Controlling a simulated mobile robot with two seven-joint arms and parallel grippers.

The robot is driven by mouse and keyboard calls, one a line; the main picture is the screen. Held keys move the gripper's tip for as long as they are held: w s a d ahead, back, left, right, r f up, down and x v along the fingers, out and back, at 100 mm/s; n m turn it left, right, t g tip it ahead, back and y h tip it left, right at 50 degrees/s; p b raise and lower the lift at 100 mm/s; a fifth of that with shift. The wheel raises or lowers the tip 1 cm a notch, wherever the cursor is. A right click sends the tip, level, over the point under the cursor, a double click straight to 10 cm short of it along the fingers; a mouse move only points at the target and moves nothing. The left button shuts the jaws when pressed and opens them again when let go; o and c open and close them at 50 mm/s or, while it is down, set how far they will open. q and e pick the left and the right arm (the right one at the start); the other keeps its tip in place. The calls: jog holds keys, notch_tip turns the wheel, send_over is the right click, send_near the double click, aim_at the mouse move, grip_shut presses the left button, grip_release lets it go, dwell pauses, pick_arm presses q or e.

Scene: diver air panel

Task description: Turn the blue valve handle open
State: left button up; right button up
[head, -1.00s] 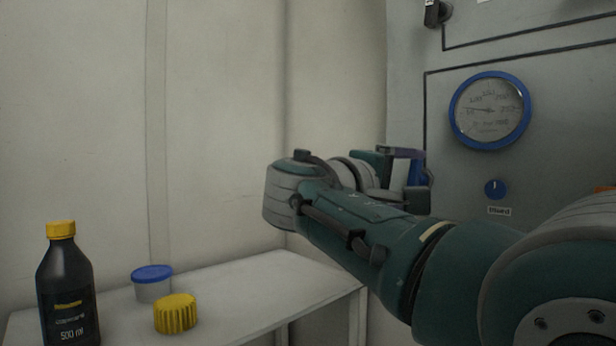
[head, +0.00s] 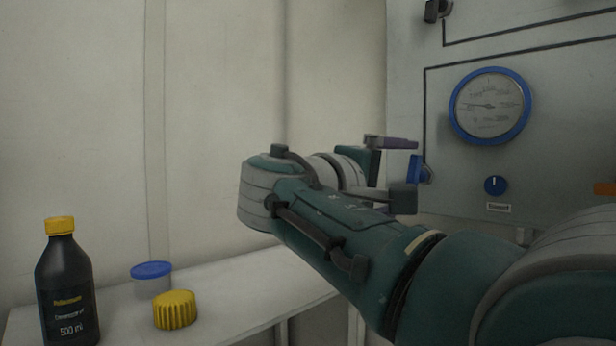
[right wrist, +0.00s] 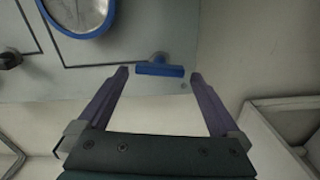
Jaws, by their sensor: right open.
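The blue valve handle (head: 416,169) sticks out from the grey panel (head: 550,90), left of and below the gauge in the head view. In the right wrist view the blue handle (right wrist: 160,70) lies crosswise between and just beyond the fingertips. My right gripper (right wrist: 160,74) is open, its purple fingers apart, one on each side of the handle and not visibly touching it. In the head view one purple finger of the right gripper (head: 397,168) shows, a little left of the handle. My left gripper is not in view.
A white table (head: 230,290) at the left holds a black bottle (head: 68,285), a blue-lidded tub (head: 152,280) and a yellow cap (head: 175,310).

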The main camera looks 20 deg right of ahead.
jog(key=v, duration=0.7)
jog(key=shift+a, duration=0.2)
